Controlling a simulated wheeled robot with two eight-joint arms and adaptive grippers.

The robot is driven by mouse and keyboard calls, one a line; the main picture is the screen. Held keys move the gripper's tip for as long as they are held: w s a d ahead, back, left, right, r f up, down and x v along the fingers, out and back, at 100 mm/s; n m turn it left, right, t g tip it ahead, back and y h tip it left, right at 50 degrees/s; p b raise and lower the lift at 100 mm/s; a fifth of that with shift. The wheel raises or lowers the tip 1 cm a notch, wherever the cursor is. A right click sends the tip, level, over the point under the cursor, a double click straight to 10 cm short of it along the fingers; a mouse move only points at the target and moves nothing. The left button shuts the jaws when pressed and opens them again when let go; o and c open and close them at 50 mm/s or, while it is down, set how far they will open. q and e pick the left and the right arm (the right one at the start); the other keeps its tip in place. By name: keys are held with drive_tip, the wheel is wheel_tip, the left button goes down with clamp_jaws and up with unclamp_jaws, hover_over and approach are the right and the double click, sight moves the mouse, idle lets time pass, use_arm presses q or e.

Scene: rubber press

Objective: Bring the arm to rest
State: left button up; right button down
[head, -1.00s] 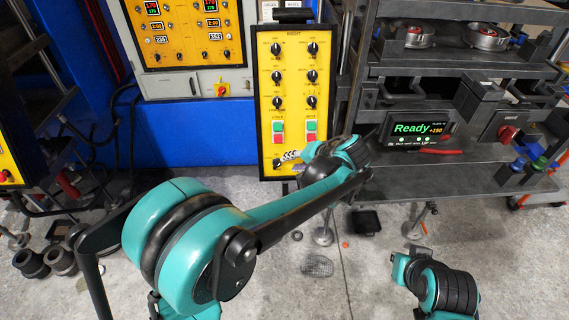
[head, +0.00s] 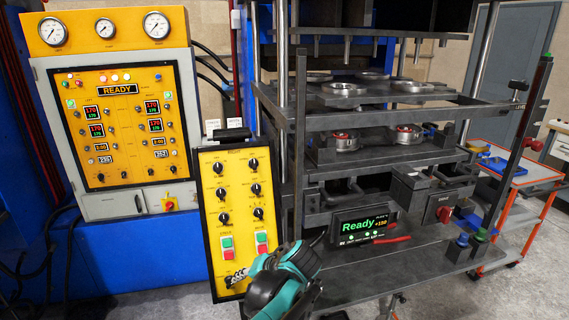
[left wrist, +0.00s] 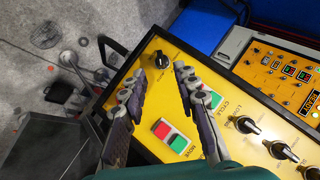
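My left arm rises from the bottom of the head view. Its gripper (head: 238,277) is in front of the lower edge of the yellow control panel (head: 208,190), below the green and red buttons. In the left wrist view the two fingers (left wrist: 158,95) are spread apart with nothing between them. The panel (left wrist: 140,140) lies beyond them, with a black knob (left wrist: 160,60) past the tips and a green and red button pair (left wrist: 171,135) between the fingers. My right gripper is not in view.
The press (head: 400,155) with its metal plates stands right of the panel. A "Ready" display (head: 363,225) and a red-handled tool (head: 392,240) are on its front table (head: 350,285). A gauge cabinet (head: 120,100) stands left. An orange cart (head: 535,180) is at far right.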

use_arm(q)
drive_tip(key=s+a+f+n+t+h, duration=0.1)
drive_tip(key=s+a+f+h, duration=0.1)
drive_tip(key=s, duration=0.8)
drive_tip(key=s+a+f+n+t+h, duration=0.1)
drive_tip(key=s+a+h, duration=0.3)
drive_tip(key=s, duration=0.6)
drive_tip(key=shift+a+f+h, duration=0.2)
drive_tip(key=shift+f+h, duration=0.25)
drive_tip(key=shift+h, duration=0.05)
